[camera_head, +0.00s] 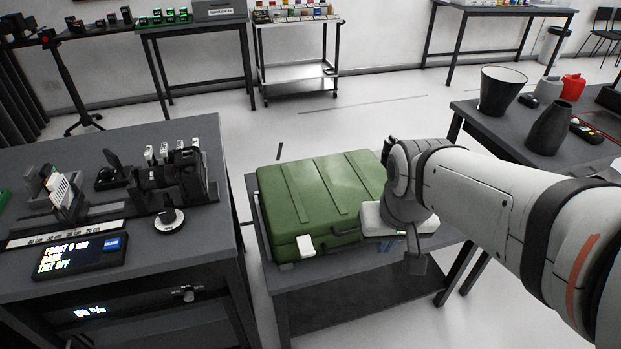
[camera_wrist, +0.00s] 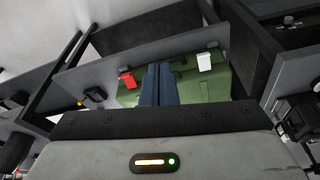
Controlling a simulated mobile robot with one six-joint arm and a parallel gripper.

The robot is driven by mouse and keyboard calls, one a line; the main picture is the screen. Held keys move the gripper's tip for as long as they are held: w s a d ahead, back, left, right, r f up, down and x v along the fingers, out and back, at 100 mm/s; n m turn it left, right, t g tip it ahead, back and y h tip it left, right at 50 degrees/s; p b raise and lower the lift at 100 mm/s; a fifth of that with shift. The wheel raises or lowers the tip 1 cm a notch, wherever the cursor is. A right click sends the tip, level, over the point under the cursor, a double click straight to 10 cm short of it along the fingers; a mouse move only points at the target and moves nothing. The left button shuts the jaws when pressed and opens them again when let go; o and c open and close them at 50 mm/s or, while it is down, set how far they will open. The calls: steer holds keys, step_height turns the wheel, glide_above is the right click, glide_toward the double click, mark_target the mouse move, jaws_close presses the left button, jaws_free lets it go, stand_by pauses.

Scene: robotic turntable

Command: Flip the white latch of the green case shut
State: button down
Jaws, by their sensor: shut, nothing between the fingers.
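The green case (camera_head: 318,197) lies on a small dark table, its lid down. Its white latch (camera_head: 305,246) is on the front side, towards the left corner, and appears to stick out from the case; its exact angle is hard to tell. In the wrist view the white latch (camera_wrist: 205,62) is right of my gripper (camera_wrist: 160,68), and a red latch (camera_wrist: 127,79) is to its left. My gripper is shut and empty, with its fingers in front of the case, between the two latches and apart from the white one. In the head view my wrist hides the case's right front corner.
A dark bench (camera_head: 120,160) with devices and a display stands close on the left. Another table (camera_head: 490,125) with dark vessels and a red jug (camera_head: 572,87) is at the right. Open floor lies behind the case.

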mark_target(308, 253)
steer(key=w+a+f+n+b, duration=0.2)
steer(key=w+a+f+b, duration=0.4)
steer(key=w+a+f, duration=0.3)
steer(key=w+a, duration=0.3)
steer(key=shift+w+a+f+n+y, duration=0.2)
steer(key=shift+f+n+y, duration=0.1)
steer(key=shift+f, duration=0.05)
steer(key=shift+f, duration=0.1)
steer(key=x, duration=0.4)
steer(key=b+x, duration=0.1)
steer(key=x, duration=0.4)
steer(key=b+x, duration=0.1)
steer(key=x, duration=0.4)
steer(key=shift+w, duration=0.35)
steer(key=shift+r, duration=0.2)
